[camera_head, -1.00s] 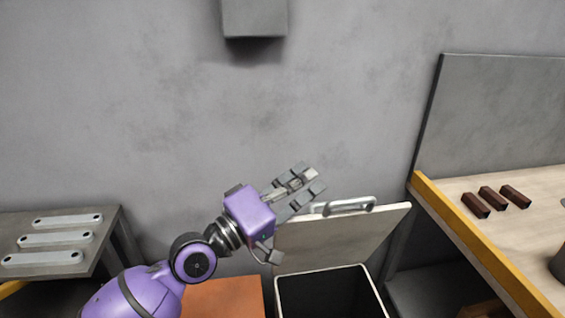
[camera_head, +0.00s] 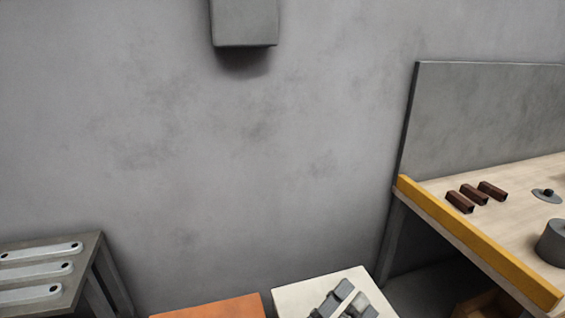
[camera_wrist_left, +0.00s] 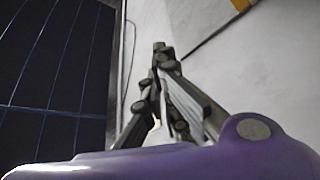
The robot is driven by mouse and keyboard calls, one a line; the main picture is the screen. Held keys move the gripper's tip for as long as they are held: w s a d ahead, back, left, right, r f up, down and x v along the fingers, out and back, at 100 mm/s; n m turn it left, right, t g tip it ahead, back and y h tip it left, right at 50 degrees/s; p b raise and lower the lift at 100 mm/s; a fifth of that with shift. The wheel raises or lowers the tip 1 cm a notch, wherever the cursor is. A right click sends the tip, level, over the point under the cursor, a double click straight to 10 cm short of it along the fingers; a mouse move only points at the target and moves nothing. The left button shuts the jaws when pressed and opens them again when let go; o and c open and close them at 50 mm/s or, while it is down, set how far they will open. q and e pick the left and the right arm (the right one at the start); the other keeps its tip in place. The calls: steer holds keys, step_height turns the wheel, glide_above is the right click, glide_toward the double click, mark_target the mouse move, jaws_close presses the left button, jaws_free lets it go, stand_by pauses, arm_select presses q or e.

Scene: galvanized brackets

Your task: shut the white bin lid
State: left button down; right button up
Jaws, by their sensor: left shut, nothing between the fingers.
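The white bin lid (camera_head: 300,293) shows at the bottom of the head view. It looks lowered and roughly flat over the bin, with the opening no longer visible. The frame cuts off its front part, so I cannot tell whether it lies fully against the rim. My left gripper (camera_head: 345,299) is over the lid's top, its fingers together and empty. I cannot tell whether they touch the lid. The left wrist view shows the closed fingers (camera_wrist_left: 160,52) with nothing between them. My right gripper is not in view.
An orange surface (camera_head: 215,308) is left of the bin. A table with several galvanized brackets (camera_head: 38,270) stands at far left. At right, a workbench with a yellow edge (camera_head: 470,238) holds brown blocks (camera_head: 475,196) and a grey cylinder (camera_head: 553,243). A grey box (camera_head: 244,22) hangs on the wall.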

arm_select(q)
steer(key=shift+s+d+f+b, duration=0.2)
steer(key=shift+s+f, duration=0.4)
steer(key=shift+f, duration=0.05)
steer(key=shift+s+d+f+b, duration=0.15)
steer(key=shift+s+f, duration=0.4)
steer(key=shift+f, duration=0.05)
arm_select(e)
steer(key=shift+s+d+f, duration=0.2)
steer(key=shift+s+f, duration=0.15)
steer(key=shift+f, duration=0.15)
arm_select(q)
steer(key=shift+r, duration=0.1)
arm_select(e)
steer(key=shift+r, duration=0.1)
